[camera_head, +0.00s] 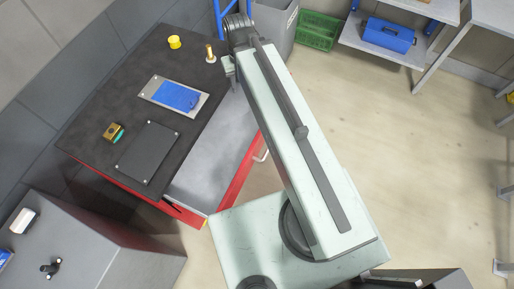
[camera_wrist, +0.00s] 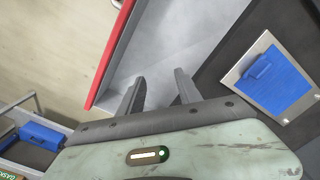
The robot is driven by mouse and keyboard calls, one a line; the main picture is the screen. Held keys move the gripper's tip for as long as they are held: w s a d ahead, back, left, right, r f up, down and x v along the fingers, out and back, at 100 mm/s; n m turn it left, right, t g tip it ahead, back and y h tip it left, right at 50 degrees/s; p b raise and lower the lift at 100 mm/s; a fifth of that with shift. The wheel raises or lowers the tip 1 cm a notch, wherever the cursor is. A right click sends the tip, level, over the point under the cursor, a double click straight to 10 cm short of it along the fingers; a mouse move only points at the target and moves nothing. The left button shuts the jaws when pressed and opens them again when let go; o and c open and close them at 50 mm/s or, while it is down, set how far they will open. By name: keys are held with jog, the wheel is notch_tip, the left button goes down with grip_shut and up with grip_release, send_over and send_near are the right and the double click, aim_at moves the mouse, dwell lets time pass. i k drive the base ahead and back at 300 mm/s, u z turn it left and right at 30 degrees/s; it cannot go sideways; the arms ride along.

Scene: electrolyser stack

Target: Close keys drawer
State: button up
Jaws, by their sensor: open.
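The keys drawer (camera_head: 213,152) is pulled out from the red cabinet under the dark worktop. Its grey inside looks empty where I see it, and its red front (camera_head: 238,185) faces right, with a pale handle (camera_head: 262,156). My arm hides part of the drawer. In the wrist view the red front (camera_wrist: 107,60) runs along the left and the grey drawer floor (camera_wrist: 190,35) lies beyond the fingers. My gripper (camera_wrist: 158,82) is open and empty, over the drawer in that view. In the head view my gripper (camera_head: 229,68) is mostly hidden by the arm.
The worktop (camera_head: 90,110) holds a blue item on a pale plate (camera_head: 172,97), a dark plate (camera_head: 147,152), a brass block (camera_head: 114,131), a yellow cup (camera_head: 174,42) and a brass post (camera_head: 210,53). A grey cabinet (camera_head: 110,250) stands at lower left. Floor (camera_head: 370,130) at right is clear.

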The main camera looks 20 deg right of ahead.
aim_at(211, 178)
jog(key=z, duration=0.7)
jog(key=k, duration=1.2)
jog(key=u, duration=1.25)
jog(key=i, duration=1)
jog(key=z, duration=0.1)
